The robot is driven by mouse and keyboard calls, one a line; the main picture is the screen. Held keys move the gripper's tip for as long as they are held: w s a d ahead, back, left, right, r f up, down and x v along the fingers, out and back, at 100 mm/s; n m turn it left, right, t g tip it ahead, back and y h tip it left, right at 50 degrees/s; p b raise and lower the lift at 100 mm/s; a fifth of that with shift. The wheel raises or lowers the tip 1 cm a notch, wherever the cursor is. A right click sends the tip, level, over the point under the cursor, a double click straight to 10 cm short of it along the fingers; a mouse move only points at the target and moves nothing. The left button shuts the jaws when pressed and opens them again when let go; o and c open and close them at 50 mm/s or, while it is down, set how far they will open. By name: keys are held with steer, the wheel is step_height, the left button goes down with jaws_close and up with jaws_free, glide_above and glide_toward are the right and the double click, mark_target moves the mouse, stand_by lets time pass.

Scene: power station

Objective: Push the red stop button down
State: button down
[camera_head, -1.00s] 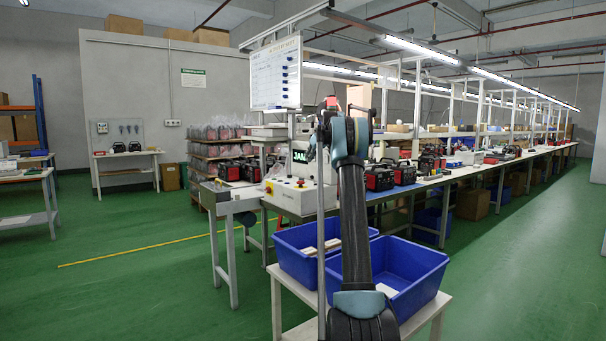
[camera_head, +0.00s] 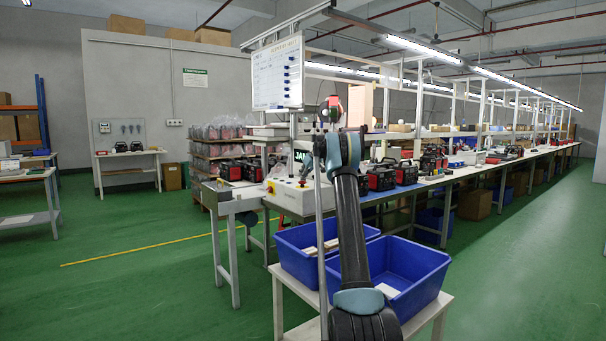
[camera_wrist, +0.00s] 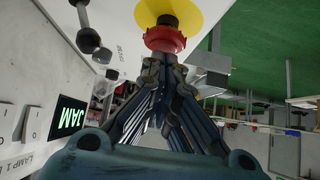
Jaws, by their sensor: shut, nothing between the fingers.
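The red stop button (camera_wrist: 166,39) sits on a yellow disc (camera_wrist: 176,12) at the top of the wrist view. My gripper (camera_wrist: 165,62) is shut and empty, its fingertips close below the button in that picture. I cannot tell whether they touch it. My gripper's fingers are hard to make out there.
A lit JAM sign (camera_wrist: 68,117) and a black knob (camera_wrist: 88,40) are on the panel beside my gripper. Blue bins (camera_head: 295,265) stand on a white table (camera_head: 285,292) below my arm. A whiteboard (camera_head: 277,73) hangs above the box. Green floor is clear on the left.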

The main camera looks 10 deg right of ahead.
steer(key=shift+f, duration=0.15)
steer(key=shift+s+f, duration=0.15)
steer(key=shift+f, duration=0.8)
steer(key=shift+r, duration=0.35)
step_height(320, 180, up, 4)
steer(key=shift+s+d+r, duration=0.1)
steer(key=shift+s+r, duration=0.05)
steer(key=v, duration=0.9)
steer(key=shift+d+r, duration=0.1)
